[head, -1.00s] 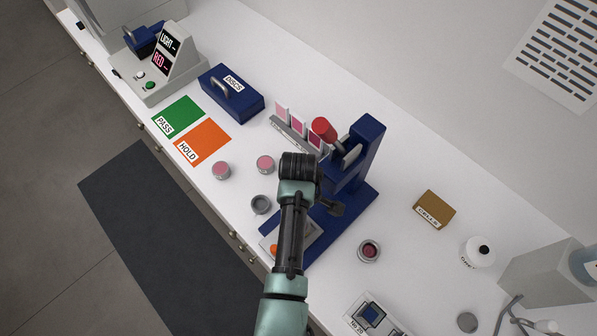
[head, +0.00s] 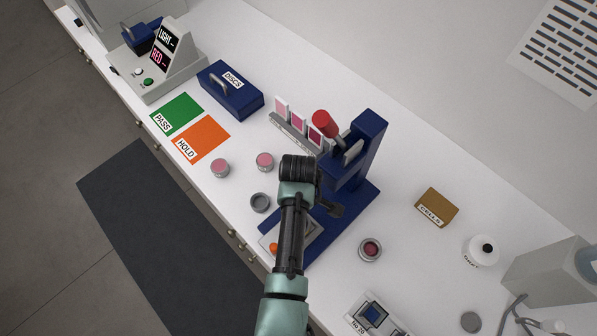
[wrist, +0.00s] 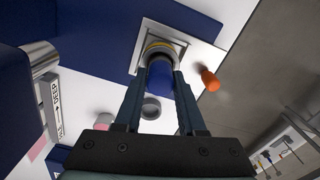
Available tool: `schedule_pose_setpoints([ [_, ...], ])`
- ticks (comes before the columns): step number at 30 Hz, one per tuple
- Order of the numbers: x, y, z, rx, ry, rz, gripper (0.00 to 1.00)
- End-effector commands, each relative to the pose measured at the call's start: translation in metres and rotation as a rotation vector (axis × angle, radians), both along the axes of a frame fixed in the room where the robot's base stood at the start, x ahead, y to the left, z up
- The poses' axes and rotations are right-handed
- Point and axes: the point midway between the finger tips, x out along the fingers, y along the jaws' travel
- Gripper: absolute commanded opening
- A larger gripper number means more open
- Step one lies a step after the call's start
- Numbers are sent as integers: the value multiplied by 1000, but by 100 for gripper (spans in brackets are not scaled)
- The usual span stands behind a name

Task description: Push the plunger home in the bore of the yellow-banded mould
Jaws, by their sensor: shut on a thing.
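In the wrist view, my gripper (wrist: 161,74) is shut on a blue cylinder, which looks like the plunger (wrist: 160,80). Just beyond the plunger is the yellow-banded mould (wrist: 161,46), its yellow ring showing past the plunger's far end. The mould stands on a square grey plate (wrist: 178,36). The plunger is in line with the mould, and I cannot tell how deep it sits in the bore, which is hidden. In the head view my own wrist and arm hide the fingers, plunger and mould.
A blue press (head: 365,150) with a red-knobbed lever (head: 325,124) stands close beside my wrist. A grey cup (head: 260,202), pink jars (head: 220,168) and an orange object (head: 274,248) are nearby. The bench is clear around the brown box (head: 437,206).

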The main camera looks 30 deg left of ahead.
Motion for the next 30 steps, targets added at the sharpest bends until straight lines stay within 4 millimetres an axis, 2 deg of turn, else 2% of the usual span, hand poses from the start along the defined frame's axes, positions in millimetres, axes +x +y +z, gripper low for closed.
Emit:
schedule_pose_setpoints([
  [5,0,0,-5,0,-1,0,0],
  [6,0,0,-5,1,-1,0,41],
  [12,0,0,-4,0,-1,0,74],
  [23,1,0,-1,1,-2,0,74],
  [30,1,0,28,2,-5,0,74],
])
